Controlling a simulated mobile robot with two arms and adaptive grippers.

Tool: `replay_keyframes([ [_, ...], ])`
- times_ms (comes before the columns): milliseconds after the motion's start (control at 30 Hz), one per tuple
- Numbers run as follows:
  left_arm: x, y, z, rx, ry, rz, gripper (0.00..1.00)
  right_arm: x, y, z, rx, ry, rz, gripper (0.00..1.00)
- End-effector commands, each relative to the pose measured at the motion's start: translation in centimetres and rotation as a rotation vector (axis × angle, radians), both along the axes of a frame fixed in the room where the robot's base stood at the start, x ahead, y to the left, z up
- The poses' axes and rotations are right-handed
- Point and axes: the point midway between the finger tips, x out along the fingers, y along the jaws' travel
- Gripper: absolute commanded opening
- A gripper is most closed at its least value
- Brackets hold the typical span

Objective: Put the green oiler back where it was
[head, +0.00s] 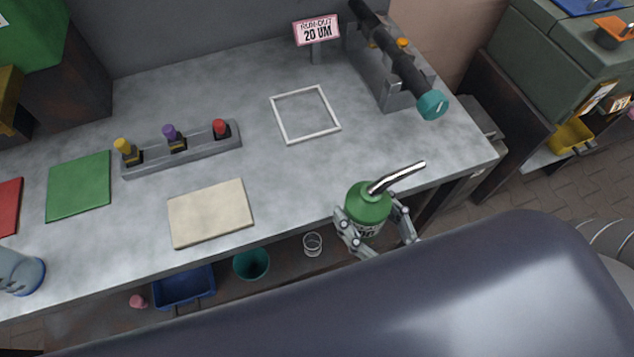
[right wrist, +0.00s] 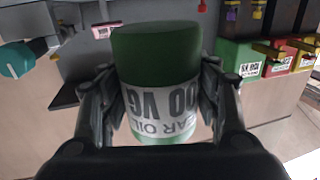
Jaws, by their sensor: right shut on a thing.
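The green oiler (head: 367,203) has a bent silver spout and a white label. My right gripper (head: 375,225) is shut around its body and holds it upright at the front edge of the bench (head: 330,180). Whether it is over the edge or just in front of it is hard to tell. In the right wrist view the oiler (right wrist: 158,75) sits between both fingers, its label text upside down. An empty white square outline (head: 274,112) is marked on the bench top. My left gripper does not show.
On the bench are a grey rack (head: 190,153) with yellow, purple and red knobs, a beige pad (head: 210,213), a green pad (head: 79,186), a RUN-OUT sign (head: 317,30) and a shaft on a stand (head: 400,60). The bench between outline and oiler is clear.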

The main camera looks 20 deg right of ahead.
Motion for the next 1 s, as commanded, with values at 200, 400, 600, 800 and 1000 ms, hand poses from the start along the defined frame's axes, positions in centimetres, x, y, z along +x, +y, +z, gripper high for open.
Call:
replay_keyframes([
  [200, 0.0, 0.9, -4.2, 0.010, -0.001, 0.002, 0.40, 1.6, 0.6, -0.7, 0.002, -0.008, -0.001, 0.19],
  [400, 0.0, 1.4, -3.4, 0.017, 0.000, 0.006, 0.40, 4.4, 1.5, 0.2, 0.002, -0.011, -0.003, 0.19],
  [600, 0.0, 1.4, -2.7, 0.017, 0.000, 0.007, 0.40, 7.7, 2.7, -0.2, 0.002, -0.010, -0.003, 0.19],
  [800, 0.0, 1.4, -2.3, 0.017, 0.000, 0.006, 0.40, 10.3, 3.7, -0.6, 0.002, -0.007, -0.003, 0.19],
  [1000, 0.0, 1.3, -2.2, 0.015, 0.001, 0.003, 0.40, 11.3, 4.0, -0.8, 0.001, -0.005, -0.003, 0.19],
])
